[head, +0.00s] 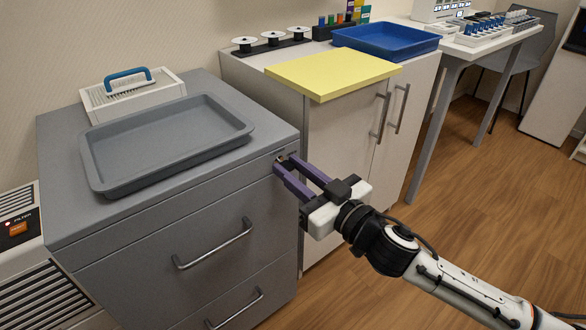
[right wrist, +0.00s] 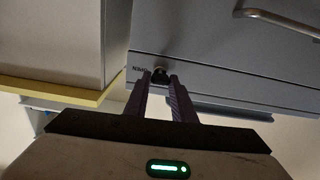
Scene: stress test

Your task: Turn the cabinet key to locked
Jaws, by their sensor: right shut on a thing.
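The grey cabinet (head: 190,232) stands at the left with drawers and metal handles. Its lock and small key (right wrist: 160,75) sit near the upper right corner of the cabinet front, next to small dark lettering. My right gripper (head: 287,162) reaches this corner from the right, with its purple fingers at the lock. In the right wrist view its two fingertips (right wrist: 161,78) are on either side of the key, shut on it. The fingers hide part of the key, and I cannot tell its exact turn angle. My left gripper is not in view.
A grey tray (head: 165,163) and a white box with a blue handle (head: 98,106) are on the cabinet top. A yellow board (head: 332,80) overhangs the white cabinet (head: 335,145) close by the gripper. The wooden floor (head: 465,185) at right is clear.

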